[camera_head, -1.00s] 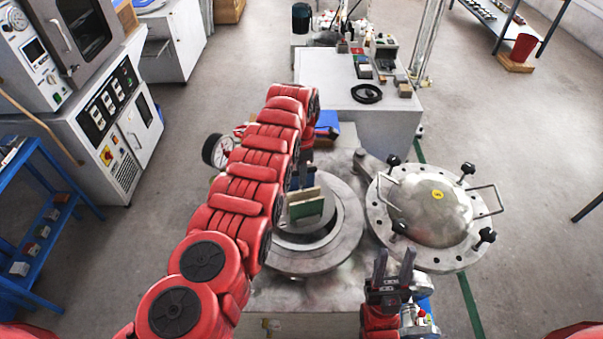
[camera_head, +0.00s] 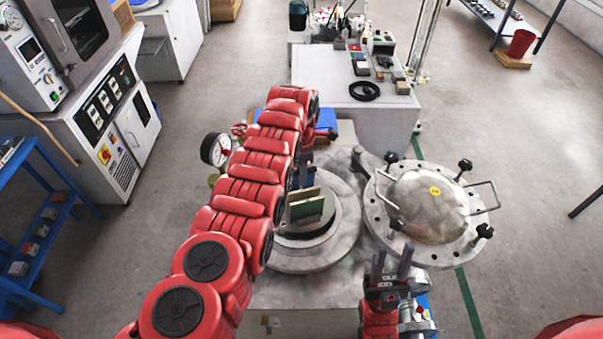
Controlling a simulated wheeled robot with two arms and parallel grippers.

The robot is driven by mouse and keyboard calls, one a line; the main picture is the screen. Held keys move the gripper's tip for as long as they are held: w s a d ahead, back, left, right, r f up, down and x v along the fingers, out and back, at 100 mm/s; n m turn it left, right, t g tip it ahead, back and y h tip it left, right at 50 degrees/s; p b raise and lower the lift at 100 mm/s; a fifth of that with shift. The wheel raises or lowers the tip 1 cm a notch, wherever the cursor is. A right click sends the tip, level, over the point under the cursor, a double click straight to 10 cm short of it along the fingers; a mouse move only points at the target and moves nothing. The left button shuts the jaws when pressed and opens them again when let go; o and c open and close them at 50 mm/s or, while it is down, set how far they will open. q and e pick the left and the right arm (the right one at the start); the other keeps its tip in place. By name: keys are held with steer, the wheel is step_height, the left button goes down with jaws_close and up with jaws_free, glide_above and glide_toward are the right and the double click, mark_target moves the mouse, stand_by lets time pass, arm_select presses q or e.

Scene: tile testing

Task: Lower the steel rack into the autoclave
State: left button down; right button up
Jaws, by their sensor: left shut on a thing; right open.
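The autoclave (camera_head: 345,252) stands open in the middle, a round steel vessel with a wide flange. Tan and green tiles (camera_head: 307,208) stand upright in its mouth. The steel rack under them is mostly hidden by my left arm and the tiles. My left gripper (camera_head: 303,175) is over the mouth, shut on the rack; its fingertips are largely hidden by my arm. I cannot tell how deep the rack sits or whether it touches the wall. My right gripper (camera_head: 390,264) is open and empty, fingers up, in front of the lid.
The round autoclave lid (camera_head: 428,205), with black knobs and handles, is swung open to the right. A pressure gauge (camera_head: 215,149) is left of my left arm. A white bench (camera_head: 350,118) with a black cable coil (camera_head: 364,91) stands behind.

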arm_select(q)
steer(key=shift+f+b, duration=6.85)
steer(key=shift+b, duration=0.1)
step_height(320, 180, down, 10)
steer(key=b, duration=1)
steer(key=shift+r, duration=0.15)
steer(key=shift+f+b, duration=0.55)
steer(key=shift+b, duration=0.35)
steer(key=shift+f+b, duration=0.15)
steer(key=shift+b, duration=0.3)
steer(key=shift+f+b, duration=0.1)
steer(key=shift+b, duration=0.2)
steer(key=shift+f, duration=0.1)
